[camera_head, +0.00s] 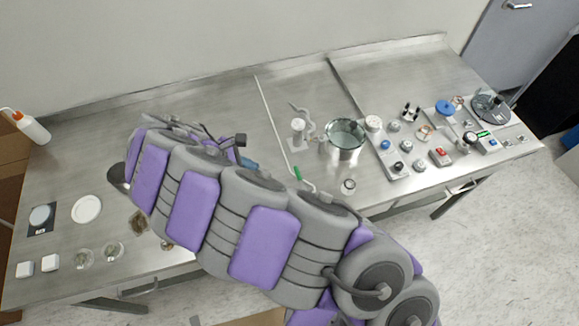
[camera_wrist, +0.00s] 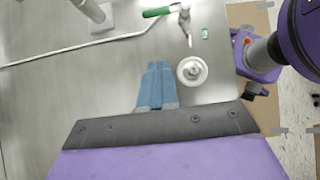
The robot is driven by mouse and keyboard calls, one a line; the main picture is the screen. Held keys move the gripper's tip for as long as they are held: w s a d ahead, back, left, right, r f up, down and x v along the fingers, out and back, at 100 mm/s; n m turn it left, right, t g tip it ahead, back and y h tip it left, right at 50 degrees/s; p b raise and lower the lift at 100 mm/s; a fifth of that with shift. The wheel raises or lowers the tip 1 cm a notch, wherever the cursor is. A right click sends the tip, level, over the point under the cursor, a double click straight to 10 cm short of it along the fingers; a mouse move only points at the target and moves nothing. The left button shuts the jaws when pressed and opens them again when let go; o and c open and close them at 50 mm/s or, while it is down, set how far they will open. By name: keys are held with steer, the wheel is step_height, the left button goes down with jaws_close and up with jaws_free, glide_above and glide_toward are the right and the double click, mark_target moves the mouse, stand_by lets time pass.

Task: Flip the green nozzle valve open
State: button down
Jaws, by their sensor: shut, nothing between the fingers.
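The green nozzle valve (camera_head: 297,173) sits at the near end of a long thin white tube (camera_head: 272,122) in the head view. In the wrist view the green valve handle (camera_wrist: 158,12) is near the top edge, beside a bent metal nozzle end. My gripper (camera_head: 250,163) shows in the head view as a small blue tip beyond my arm, left of the valve. In the wrist view its blue fingers (camera_wrist: 156,68) are shut together and empty. They are below the green handle in the picture, apart from it.
A small round white-topped piece (camera_wrist: 192,70) lies right of my fingers. A metal pot (camera_head: 345,142) and a clamp stand (camera_head: 298,132) are beyond the valve. Several knobs and fittings crowd the right of the steel table (camera_head: 215,95). A bottle (camera_head: 32,127) stands far left.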

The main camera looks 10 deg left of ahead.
mark_target(300, 179)
steer(key=shift+d, duration=0.1)
steer(key=b+x, duration=0.2)
steer(key=x, duration=0.8)
steer(key=shift+w, duration=0.1)
steer(key=shift+w+d+f+b, duration=0.15)
steer(key=shift+w+d+b, duration=0.15)
steer(key=shift+d, duration=0.25)
steer(key=shift+w+d+f+b, duration=0.15)
steer(key=shift+w+d, duration=0.15)
steer(key=shift+d, duration=0.25)
steer(key=shift+w+d, duration=0.4)
steer(key=shift+d, duration=0.1)
